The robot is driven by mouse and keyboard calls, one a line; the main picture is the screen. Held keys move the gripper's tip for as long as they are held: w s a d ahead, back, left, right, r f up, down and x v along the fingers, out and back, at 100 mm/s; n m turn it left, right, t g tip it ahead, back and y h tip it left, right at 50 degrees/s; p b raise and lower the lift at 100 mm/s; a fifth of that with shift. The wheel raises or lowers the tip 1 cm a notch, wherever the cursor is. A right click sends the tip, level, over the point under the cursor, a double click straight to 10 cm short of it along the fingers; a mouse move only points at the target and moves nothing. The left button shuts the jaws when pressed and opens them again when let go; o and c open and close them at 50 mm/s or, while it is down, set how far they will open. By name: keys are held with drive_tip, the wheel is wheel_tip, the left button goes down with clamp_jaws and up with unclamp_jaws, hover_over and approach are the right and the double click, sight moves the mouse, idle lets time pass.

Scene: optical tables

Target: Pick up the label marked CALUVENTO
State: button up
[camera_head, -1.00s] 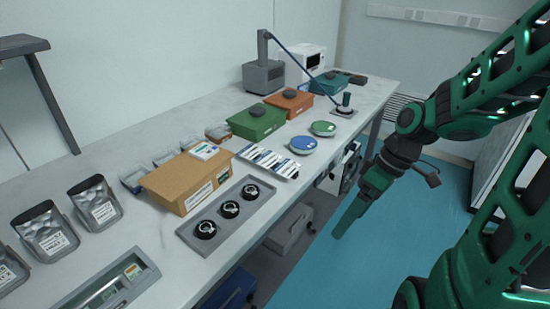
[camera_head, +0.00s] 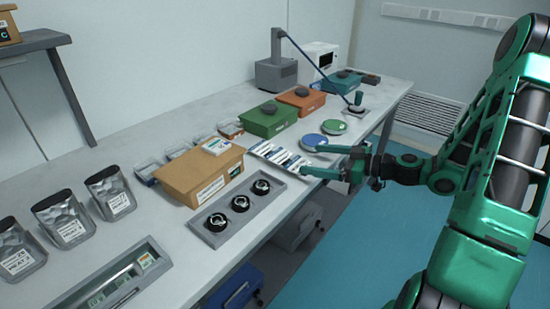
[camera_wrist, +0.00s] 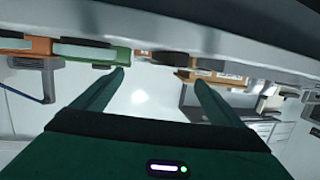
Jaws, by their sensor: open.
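My gripper (camera_head: 312,160) is open and empty, its two fingers pointing left at the bench's front edge. It is just right of a tray with several white-and-blue printed strips (camera_head: 279,157), which may be labels. In the wrist view the open fingers of my gripper (camera_wrist: 160,80) have nothing between them. Small coloured pieces (camera_head: 146,260) lie in a long grey tray (camera_head: 78,300) at the front left. The print on all of these is too small to read, so I cannot tell which one says CALUVENTO.
A cardboard box (camera_head: 190,180) stands left of the strips. A grey holder (camera_head: 212,240) with three black round parts is in front of it. Blue (camera_head: 313,141) and green (camera_head: 334,126) discs lie behind my gripper. Foil pouches (camera_head: 110,195) stand at left. Green (camera_head: 266,121) and orange (camera_head: 302,99) boxes are farther back.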

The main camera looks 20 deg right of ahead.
sight(283, 156)
drive_tip(key=x, duration=0.5)
drive_tip(key=shift+x, duration=2.8)
drive_tip(key=shift+s+a, duration=0.1)
drive_tip(key=shift+s, duration=0.1)
drive_tip(key=c, duration=1.2)
